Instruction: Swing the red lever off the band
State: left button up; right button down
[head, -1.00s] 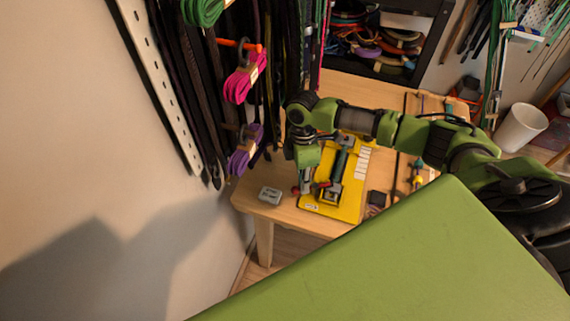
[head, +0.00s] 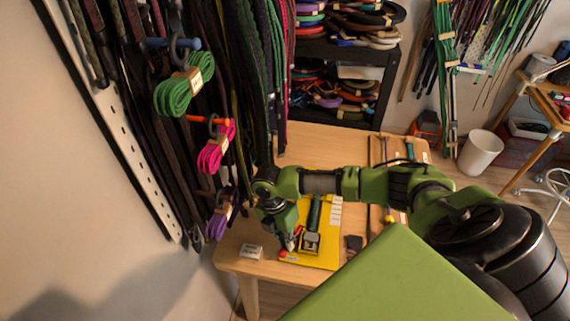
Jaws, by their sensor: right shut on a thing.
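A yellow board (head: 325,258) lies on the wooden table in the head view. It bears a metal clamp (head: 311,243) with a dark green band (head: 315,212) running away from it. My right gripper (head: 291,245) points down at the board's left side, beside the clamp. It is shut on the red lever (head: 283,253), of which a small red end shows at the fingertips. The fingers and wrist hide most of the lever, so its angle to the band cannot be told. My left gripper is out of view.
A small grey box (head: 251,251) sits near the table's (head: 233,262) left front corner. A dark block (head: 354,243) is right of the board. Cord bundles, green (head: 184,92), pink (head: 215,150) and purple (head: 220,220), hang on the left wall. A white bin (head: 480,152) stands at right.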

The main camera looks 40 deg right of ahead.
dwell(0.4)
jog(key=c, duration=2.2)
grip_release()
jog(key=shift+o, duration=0.2)
jog(key=shift+r, duration=0.1)
notch_tip(320, 180, up, 12)
jog(key=w+a, duration=0.1)
jog(key=w, duration=0.1)
jog(key=shift+f, duration=0.2)
